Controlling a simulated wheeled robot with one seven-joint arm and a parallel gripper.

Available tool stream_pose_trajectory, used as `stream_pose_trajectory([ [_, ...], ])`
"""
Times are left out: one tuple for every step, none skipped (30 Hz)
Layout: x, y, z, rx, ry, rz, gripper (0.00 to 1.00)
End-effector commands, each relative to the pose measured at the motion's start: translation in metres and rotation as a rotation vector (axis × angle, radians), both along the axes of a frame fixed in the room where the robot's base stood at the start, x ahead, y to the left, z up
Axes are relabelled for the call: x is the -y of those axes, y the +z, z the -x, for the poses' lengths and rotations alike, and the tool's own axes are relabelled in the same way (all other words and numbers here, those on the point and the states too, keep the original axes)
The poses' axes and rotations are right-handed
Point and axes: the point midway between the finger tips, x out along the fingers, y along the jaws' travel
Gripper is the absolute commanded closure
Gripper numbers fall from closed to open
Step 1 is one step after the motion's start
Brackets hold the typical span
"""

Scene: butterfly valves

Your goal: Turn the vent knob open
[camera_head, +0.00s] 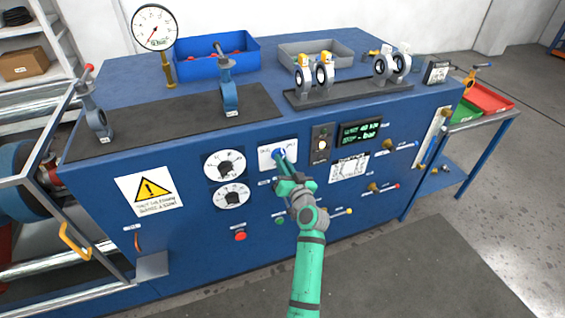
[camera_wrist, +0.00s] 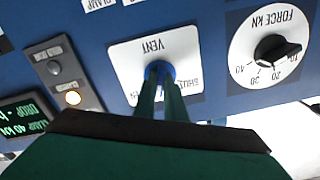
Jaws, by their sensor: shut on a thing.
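The vent knob is a small blue knob (camera_wrist: 160,68) at the middle of a white plate marked VENT (camera_wrist: 125,62) on the blue front panel. In the head view the knob (camera_head: 279,152) shows at the tip of my gripper, on the white plate (camera_head: 266,160). My gripper (camera_wrist: 161,80) has its two green fingers close together, with the tips on the blue knob. It is shut on the knob, and the fingers hide part of it and the lower part of the plate. In the head view my gripper (camera_head: 281,158) reaches the panel from below.
A force dial (camera_wrist: 276,48) with a black knob sits beside the vent plate. A switch plate (camera_head: 321,145) and a green-lit display (camera_head: 360,131) are to the right in the head view. Below are a red button (camera_head: 240,236) and a yellow-tipped lever (camera_head: 346,211).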

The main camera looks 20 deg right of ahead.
Motion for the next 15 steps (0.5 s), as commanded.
stream_pose_trajectory([
  [-0.0022, 0.0011, -0.0011, 0.0, 0.004, -0.041, 1.0],
  [-0.0019, 0.0011, -0.001, -0.001, 0.003, -0.07, 1.0],
  [-0.0019, 0.0011, -0.001, -0.003, 0.003, -0.108, 1.0],
  [-0.0022, 0.0011, -0.0011, -0.004, 0.004, -0.136, 1.0],
  [-0.0025, 0.0011, -0.0012, -0.005, 0.004, -0.165, 1.0],
  [-0.0026, 0.0012, -0.0013, -0.006, 0.004, -0.202, 1.0],
  [-0.0024, 0.0012, -0.0012, -0.007, 0.004, -0.23, 1.0],
  [-0.002, 0.0012, -0.0011, -0.008, 0.003, -0.258, 1.0],
  [-0.0019, 0.0013, -0.0011, -0.009, 0.003, -0.294, 1.0],
  [-0.002, 0.0012, -0.0011, -0.01, 0.003, -0.32, 1.0],
  [-0.0022, 0.0013, -0.0012, -0.01, 0.004, -0.345, 1.0],
  [-0.0023, 0.0013, -0.0012, -0.012, 0.004, -0.378, 1.0],
  [-0.0023, 0.0014, -0.0012, -0.012, 0.004, -0.402, 1.0],
  [-0.0022, 0.0014, -0.0012, -0.013, 0.003, -0.425, 1.0],
  [-0.0019, 0.0014, -0.0011, -0.014, 0.003, -0.455, 1.0],
])
